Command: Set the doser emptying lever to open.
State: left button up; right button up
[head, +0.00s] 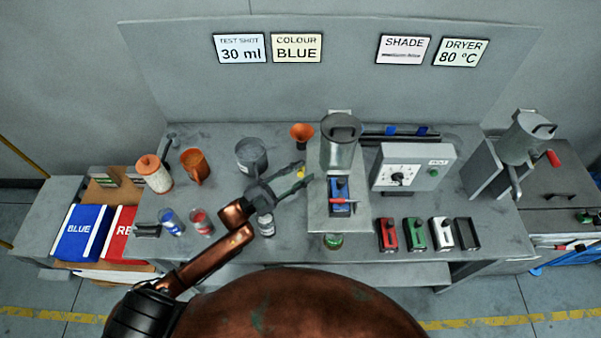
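The doser (341,154) stands in the middle of the bench, a grey hopper over a blue unit (339,190) on a pale base. A small yellow piece (300,173), possibly the emptying lever's knob, shows just left of the hopper. My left gripper (306,172) reaches in from the left, its two fingers spread, with the yellow piece seen between them. I cannot tell whether they touch it. A thin red bar (337,201) crosses the blue unit's lower part. The lever's position is unclear. My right gripper is not in view.
A grey pot (251,155) and orange funnel (302,132) stand behind my gripper; a small bottle (266,224) is below it. A control box (414,167) is right of the doser, with several coloured cartridges (388,234) in front. Another hopper (526,136) stands far right.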

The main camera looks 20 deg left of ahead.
pick_arm(q)
jog(key=shift+r, duration=5.05)
jog(key=shift+c, duration=0.5)
